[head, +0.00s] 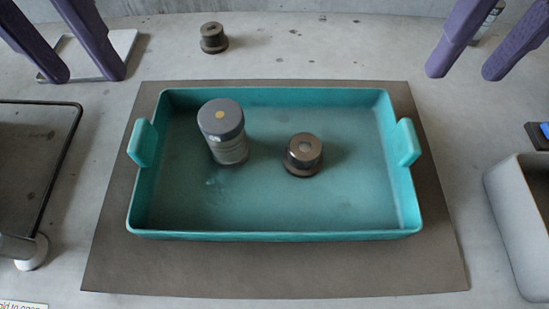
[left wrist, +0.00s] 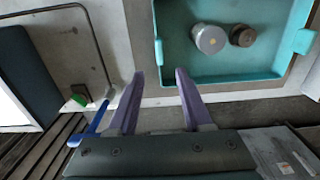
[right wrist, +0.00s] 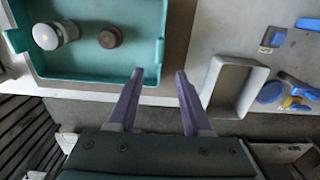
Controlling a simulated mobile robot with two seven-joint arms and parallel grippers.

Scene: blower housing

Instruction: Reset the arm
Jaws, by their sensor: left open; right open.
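My left gripper (head: 97,62) is open and empty at the top left of the head view. In the left wrist view its two purple fingers (left wrist: 160,88) stand apart with nothing between them. My right gripper (head: 465,70) is open and empty at the top right of the head view. In the right wrist view its fingers (right wrist: 159,82) are also apart with nothing between them. Both grippers are clear of the teal tray (head: 275,236). The tray holds a grey-lidded cylinder (head: 222,130) and a dark flanged part (head: 303,155), both upright.
The tray sits on a brown mat (head: 270,280). Another dark flanged part (head: 214,38) stands on the table behind it. A grey bin (head: 522,225) is at the right. A wire-framed stand (head: 40,150) is at the left. Blue tools (right wrist: 270,93) lie right of the bin.

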